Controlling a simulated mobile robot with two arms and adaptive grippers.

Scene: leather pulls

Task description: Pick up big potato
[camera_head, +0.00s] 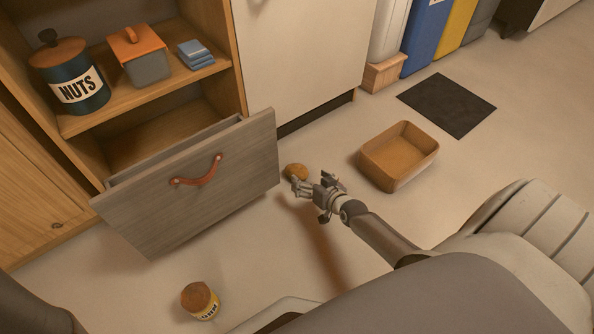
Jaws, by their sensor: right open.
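A brown potato (296,171) lies on the floor just right of the open drawer's front. My right gripper (299,186) is open and empty, with its fingers reaching towards the potato from the right. In this view the fingertips overlap the potato's lower edge, and I cannot tell whether they touch it. My left gripper is not in view; only a dark part of my left arm shows at the lower left corner.
A grey drawer (222,197) with a leather pull (197,173) stands open. An empty brown bin (399,157) sits on the floor to the right, before a dark mat (447,104). A jar (200,300) stands on the floor at front left.

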